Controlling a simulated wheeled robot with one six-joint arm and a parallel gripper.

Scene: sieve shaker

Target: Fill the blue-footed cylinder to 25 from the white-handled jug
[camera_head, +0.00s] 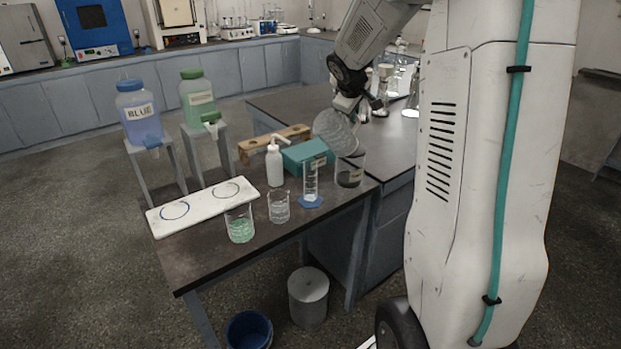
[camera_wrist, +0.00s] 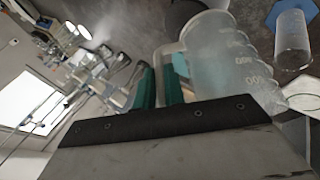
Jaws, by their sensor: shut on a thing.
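My gripper (camera_wrist: 160,85) is shut on the white handle of the jug (camera_wrist: 225,55); its green finger pads show on either side of the handle. The jug is translucent with printed graduations. In the head view the jug (camera_head: 334,130) hangs tilted above the table, up and to the right of the cylinder. The blue-footed cylinder (camera_head: 311,182) stands upright near the table's front edge. It also shows in the wrist view (camera_wrist: 292,42), apart from the jug. I cannot make out any liquid level in the jug or the cylinder.
A dark-bottomed beaker (camera_head: 349,172) stands just below the jug. A teal box (camera_head: 305,154), a white wash bottle (camera_head: 274,166), a clear beaker (camera_head: 279,208) and a green-liquid beaker (camera_head: 239,226) crowd the cylinder. A white board (camera_head: 203,205) lies at left.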

